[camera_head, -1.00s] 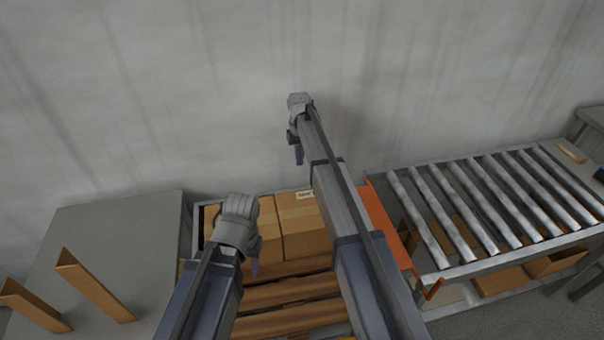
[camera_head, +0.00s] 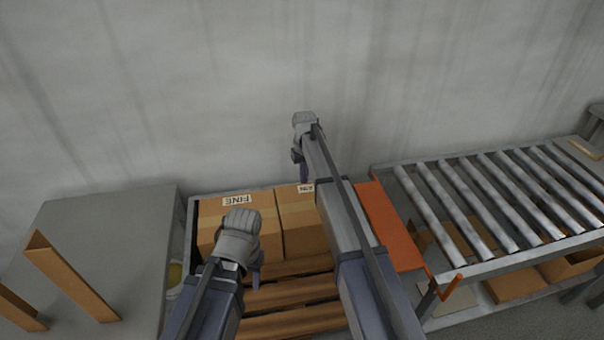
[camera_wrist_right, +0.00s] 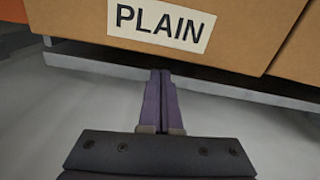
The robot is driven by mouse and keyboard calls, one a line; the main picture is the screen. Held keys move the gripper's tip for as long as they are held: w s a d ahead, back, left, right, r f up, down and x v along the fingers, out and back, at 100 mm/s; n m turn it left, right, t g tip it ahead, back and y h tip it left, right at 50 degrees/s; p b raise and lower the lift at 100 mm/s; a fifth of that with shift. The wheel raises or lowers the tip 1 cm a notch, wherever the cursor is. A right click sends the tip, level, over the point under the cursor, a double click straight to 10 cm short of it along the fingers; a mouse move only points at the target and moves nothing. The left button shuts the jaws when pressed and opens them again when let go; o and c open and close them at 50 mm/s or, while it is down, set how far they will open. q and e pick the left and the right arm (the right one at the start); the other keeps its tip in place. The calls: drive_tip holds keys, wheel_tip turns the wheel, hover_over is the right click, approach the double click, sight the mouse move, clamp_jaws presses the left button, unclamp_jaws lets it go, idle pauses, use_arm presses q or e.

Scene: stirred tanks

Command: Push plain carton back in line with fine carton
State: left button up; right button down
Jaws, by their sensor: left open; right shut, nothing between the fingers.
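In the head view, the fine carton (camera_head: 212,216) and the plain carton (camera_head: 300,225) stand side by side, the plain one on the right. My right arm covers part of the plain carton. My right gripper (camera_head: 304,173) is shut and empty, near the wall behind the plain carton. In the right wrist view its fingertips (camera_wrist_right: 161,74) point at the lower edge of the face with the PLAIN label (camera_wrist_right: 160,24); I cannot tell whether they touch. My left gripper (camera_head: 256,275) is open and empty, in front of the fine carton and hiding some of it.
Wooden slats (camera_head: 290,295) lie in front of the cartons. A grey table (camera_head: 100,235) with brown angled pieces (camera_head: 68,278) stands left. An orange panel (camera_head: 388,225) and a roller conveyor (camera_head: 480,200) stand right. The grey wall rises close behind.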

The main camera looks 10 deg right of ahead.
drive_tip(key=shift+s+d+r, duration=0.1)
drive_tip(key=shift+s+d, duration=0.05)
drive_tip(key=shift+s, duration=0.75)
drive_tip(key=shift+s, duration=0.1)
drive_tip(key=shift+s+d, duration=0.1)
drive_tip(key=shift+s, duration=0.75)
drive_tip(key=shift+w, duration=0.2)
drive_tip(key=w, duration=0.4)
drive_tip(key=shift+a, duration=0.25)
wheel_tip(320, 180, up, 10)
drive_tip(key=p, duration=1)
drive_tip(key=shift+s, duration=0.15)
